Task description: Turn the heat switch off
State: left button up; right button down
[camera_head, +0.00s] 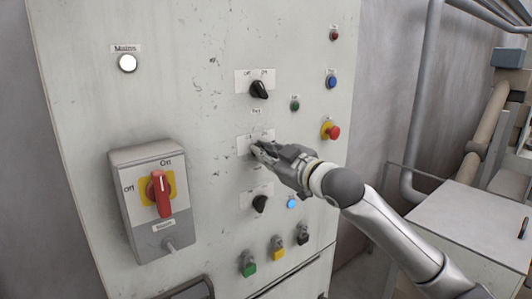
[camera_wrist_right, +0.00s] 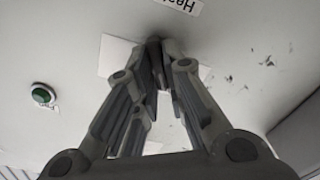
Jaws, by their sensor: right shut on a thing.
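The heat switch is the middle dark rotary knob (camera_wrist_right: 154,47) on a white plate (camera_head: 243,146) of the cabinet front. My right gripper (camera_head: 260,150) reaches it from the right and is shut on it. In the right wrist view the fingertips of my right gripper (camera_wrist_right: 160,60) meet around the knob. A label partly reading "Heat" (camera_wrist_right: 183,5) shows beside the plate there. The fingers hide most of the knob, so its pointing direction cannot be told. My left gripper is not in view.
Similar black knobs sit above (camera_head: 259,89) and below (camera_head: 260,204). A green button (camera_head: 295,105) and a red mushroom button (camera_head: 332,132) are to the right. A red-handled mains switch box (camera_head: 127,218) juts out at left. A grey box (camera_head: 470,220) stands right.

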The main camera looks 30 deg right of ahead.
jog(key=c, duration=1.5)
grip_release()
jog(key=s+d, duration=0.1)
jog(key=s, duration=1.1)
